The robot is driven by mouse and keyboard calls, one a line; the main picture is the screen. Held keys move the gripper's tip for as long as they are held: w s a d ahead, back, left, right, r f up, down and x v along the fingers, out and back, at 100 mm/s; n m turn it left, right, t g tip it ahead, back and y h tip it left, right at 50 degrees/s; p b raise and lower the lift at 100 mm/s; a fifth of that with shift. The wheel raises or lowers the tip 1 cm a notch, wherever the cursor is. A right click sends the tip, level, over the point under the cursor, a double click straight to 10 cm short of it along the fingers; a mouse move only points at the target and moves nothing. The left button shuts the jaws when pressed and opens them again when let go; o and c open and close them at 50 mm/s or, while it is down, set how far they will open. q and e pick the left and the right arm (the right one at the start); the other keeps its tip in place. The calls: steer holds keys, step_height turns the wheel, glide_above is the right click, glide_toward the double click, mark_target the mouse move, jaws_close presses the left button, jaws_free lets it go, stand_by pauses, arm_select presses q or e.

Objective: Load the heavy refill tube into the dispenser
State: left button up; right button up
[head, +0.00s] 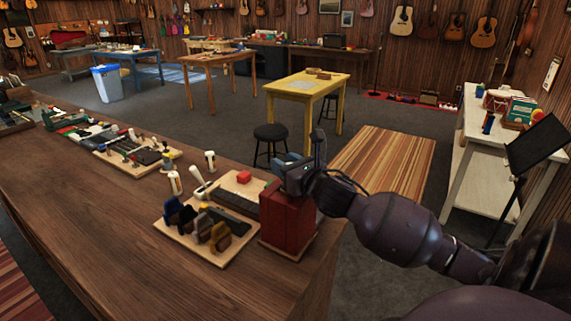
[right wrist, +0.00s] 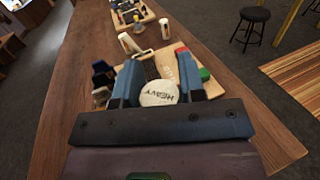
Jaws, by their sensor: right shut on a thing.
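My right gripper (head: 287,162) is at the table's right end, directly over or just behind a red box (head: 287,222), which may be the dispenser; I cannot tell whether they touch. In the right wrist view its blue fingers (right wrist: 158,88) are shut on the heavy refill tube (right wrist: 158,94), whose round white end reads "HEAVY". The rest of the tube is hidden there, and I cannot make it out in the head view. My left gripper is not in view.
Left of the red box, a wooden board (head: 217,258) carries dark blue, brown and yellow holders. A tool board (head: 128,168) is farther left. The table's front left is clear.

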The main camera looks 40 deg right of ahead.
steer(key=shift+f+b, duration=0.3)
steer(key=shift+f, duration=0.25)
steer(key=o, duration=0.6)
steer(key=shift+s+a+p, duration=0.15)
steer(key=shift+s+p, duration=0.5)
steer(key=shift+s, duration=2)
steer(key=shift+s+a+p, duration=0.2)
steer(key=shift+s+p, duration=0.15)
steer(key=shift+s, duration=2.5)
